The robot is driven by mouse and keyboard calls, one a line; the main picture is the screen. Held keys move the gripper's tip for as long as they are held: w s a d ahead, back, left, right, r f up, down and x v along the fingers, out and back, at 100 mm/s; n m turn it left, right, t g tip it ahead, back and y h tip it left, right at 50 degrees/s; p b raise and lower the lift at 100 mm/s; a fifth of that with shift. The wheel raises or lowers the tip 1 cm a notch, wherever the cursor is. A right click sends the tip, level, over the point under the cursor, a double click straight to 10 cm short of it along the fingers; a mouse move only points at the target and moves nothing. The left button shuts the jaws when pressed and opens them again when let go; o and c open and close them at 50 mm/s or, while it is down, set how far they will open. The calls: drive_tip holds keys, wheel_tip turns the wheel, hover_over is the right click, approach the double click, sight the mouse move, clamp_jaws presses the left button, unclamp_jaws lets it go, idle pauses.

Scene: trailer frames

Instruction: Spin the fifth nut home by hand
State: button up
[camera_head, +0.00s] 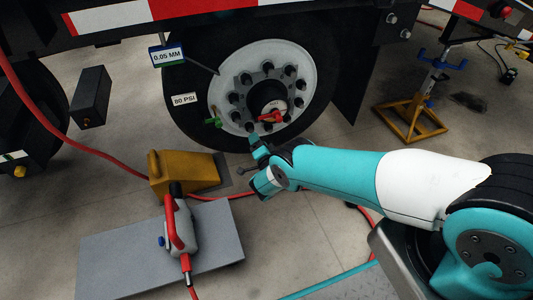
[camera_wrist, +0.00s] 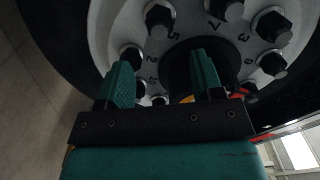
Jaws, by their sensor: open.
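The wheel (camera_head: 285,62) stands under the trailer, its pale rim carrying a ring of dark nuts around a dark hub (camera_head: 268,95). In the wrist view a nut (camera_wrist: 159,18) sits by the stamped numeral 5, on a stud at the rim. My gripper (camera_head: 254,156) is low in front of the wheel. In the wrist view its teal fingers (camera_wrist: 162,76) are spread, with no nut held between them, below the nut by 5. How far each nut is threaded cannot be told.
A yellow chock (camera_head: 190,172) stands before the tyre. A grey mat (camera_head: 110,262) bears a red and grey power tool (camera_head: 178,225). A red hose (camera_head: 100,150) crosses the floor. A yellow jack stand (camera_head: 412,118) is at right. A red-handled piece (camera_head: 270,116) sits at the hub.

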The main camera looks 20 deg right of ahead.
drive_tip(key=s+p, duration=0.5)
drive_tip(key=s, duration=0.5)
drive_tip(key=shift+s, duration=0.1)
